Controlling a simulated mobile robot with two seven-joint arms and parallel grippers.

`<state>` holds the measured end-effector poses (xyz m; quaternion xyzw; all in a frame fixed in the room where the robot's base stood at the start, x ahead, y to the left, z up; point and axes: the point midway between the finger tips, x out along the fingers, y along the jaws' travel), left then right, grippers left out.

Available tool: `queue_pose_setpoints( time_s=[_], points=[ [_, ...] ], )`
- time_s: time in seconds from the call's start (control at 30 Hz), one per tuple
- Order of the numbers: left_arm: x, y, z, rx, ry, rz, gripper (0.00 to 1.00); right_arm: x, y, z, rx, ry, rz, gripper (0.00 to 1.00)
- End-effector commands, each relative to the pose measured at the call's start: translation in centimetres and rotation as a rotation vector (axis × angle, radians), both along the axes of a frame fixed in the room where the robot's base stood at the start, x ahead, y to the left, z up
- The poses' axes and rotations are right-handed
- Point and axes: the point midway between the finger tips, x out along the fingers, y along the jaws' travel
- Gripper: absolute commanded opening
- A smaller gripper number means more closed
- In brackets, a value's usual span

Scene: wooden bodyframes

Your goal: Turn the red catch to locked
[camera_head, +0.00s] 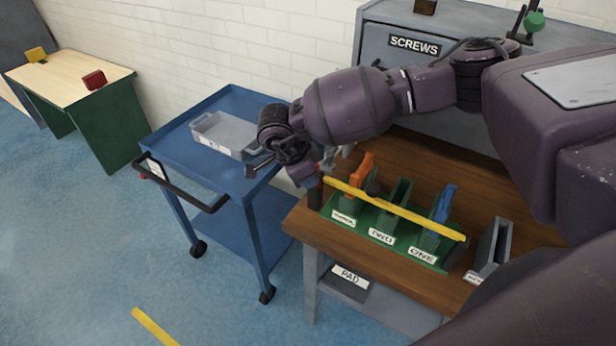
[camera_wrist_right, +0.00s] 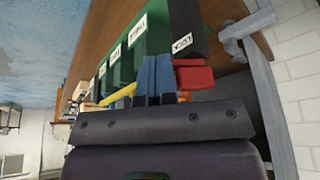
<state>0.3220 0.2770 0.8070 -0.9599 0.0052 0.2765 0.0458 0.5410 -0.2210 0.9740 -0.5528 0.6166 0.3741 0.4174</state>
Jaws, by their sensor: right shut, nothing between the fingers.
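The red catch (camera_wrist_right: 194,76) shows in the wrist view as a red block right beside my right gripper's fingers (camera_wrist_right: 155,72); I cannot tell whether they touch. A dark post (camera_wrist_right: 186,22) with a white label is just beyond it. In the head view, a little of the red catch (camera_head: 319,180) shows at the top of the dark post, at the left end of the yellow bar (camera_head: 400,211). My right gripper (camera_head: 308,176) is shut and empty there, partly hiding the catch. The bar lies across the front of the green rack (camera_head: 405,246). My left gripper is out of view.
The rack holds an orange piece (camera_head: 362,172) and a blue piece (camera_head: 445,204). A grey holder (camera_head: 492,246) stands to its right on the wooden bench (camera_head: 300,222). A blue cart (camera_head: 180,150) with a grey tray (camera_head: 222,137) stands left. My right arm crosses above the bench.

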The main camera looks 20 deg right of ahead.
Motion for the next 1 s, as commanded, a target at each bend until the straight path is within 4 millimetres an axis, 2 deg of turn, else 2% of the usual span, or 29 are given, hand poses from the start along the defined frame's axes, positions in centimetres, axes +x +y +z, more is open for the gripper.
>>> queue_pose_setpoints(
  time_s=[1.0],
  points=[
    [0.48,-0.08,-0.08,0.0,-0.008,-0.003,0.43,-0.31,-0.32,-0.04,0.0,0.001,0.09,0.0]
  ],
)
